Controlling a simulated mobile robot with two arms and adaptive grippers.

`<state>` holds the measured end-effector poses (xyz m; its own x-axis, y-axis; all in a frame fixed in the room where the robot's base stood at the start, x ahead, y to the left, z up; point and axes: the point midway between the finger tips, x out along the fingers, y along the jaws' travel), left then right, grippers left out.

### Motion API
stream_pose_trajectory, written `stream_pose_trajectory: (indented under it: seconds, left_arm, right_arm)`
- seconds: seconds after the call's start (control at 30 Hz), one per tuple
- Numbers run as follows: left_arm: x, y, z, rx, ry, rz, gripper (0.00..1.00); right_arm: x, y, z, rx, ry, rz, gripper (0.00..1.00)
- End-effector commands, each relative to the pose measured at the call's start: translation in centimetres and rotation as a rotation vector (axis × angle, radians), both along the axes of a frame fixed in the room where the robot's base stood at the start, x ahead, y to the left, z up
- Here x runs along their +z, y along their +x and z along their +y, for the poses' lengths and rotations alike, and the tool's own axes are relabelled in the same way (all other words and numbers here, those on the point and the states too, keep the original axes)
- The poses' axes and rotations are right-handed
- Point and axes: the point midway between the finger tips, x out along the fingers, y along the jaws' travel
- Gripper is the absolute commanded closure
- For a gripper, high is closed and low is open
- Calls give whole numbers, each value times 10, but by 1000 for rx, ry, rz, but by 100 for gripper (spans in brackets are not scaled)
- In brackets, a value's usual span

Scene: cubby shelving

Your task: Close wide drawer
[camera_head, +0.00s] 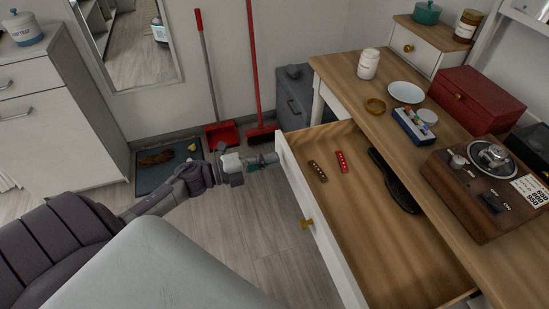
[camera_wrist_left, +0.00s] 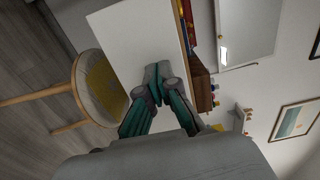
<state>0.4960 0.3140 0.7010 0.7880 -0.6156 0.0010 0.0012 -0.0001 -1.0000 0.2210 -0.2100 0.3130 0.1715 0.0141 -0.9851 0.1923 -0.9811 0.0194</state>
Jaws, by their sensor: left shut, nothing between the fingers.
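The wide drawer (camera_head: 347,215) stands pulled out from the wooden-topped desk (camera_head: 385,125). It has a white front with a brass knob (camera_head: 306,224) and a wooden inside. My right gripper is not in view.
A red box (camera_head: 480,100), a brown device (camera_head: 484,190), a white jar (camera_head: 368,63) and small dishes stand on the desk. A grey cabinet (camera_head: 294,95) is behind the drawer. A red dustpan (camera_head: 222,135) and broom (camera_head: 261,132) lean at the wall. A round stool (camera_wrist_left: 98,88) shows in the wrist view.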

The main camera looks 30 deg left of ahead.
Motion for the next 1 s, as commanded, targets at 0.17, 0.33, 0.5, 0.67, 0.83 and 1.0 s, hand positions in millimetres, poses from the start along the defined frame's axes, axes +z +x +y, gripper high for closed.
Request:
stream_pose_trajectory:
  seconds: [0.17, 0.33, 0.5, 0.67, 0.83, 1.0]
  left_arm:
    - [0, 10, -8, 0, -1, 1, 100]
    - [-1, 11, -9, 0, 0, 1, 100]
    - [-1, 11, -9, 0, 0, 1, 100]
    - [0, 14, -11, 0, -1, 1, 100]
    - [0, 29, -22, -1, -1, -2, 100]
    - [1, 57, -44, 0, -1, -3, 100]
  right_arm:
    - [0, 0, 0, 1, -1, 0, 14]
    - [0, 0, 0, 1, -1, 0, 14]
    - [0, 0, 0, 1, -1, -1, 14]
    - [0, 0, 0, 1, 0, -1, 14]
    - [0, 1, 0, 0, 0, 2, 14]
    - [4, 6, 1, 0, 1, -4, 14]
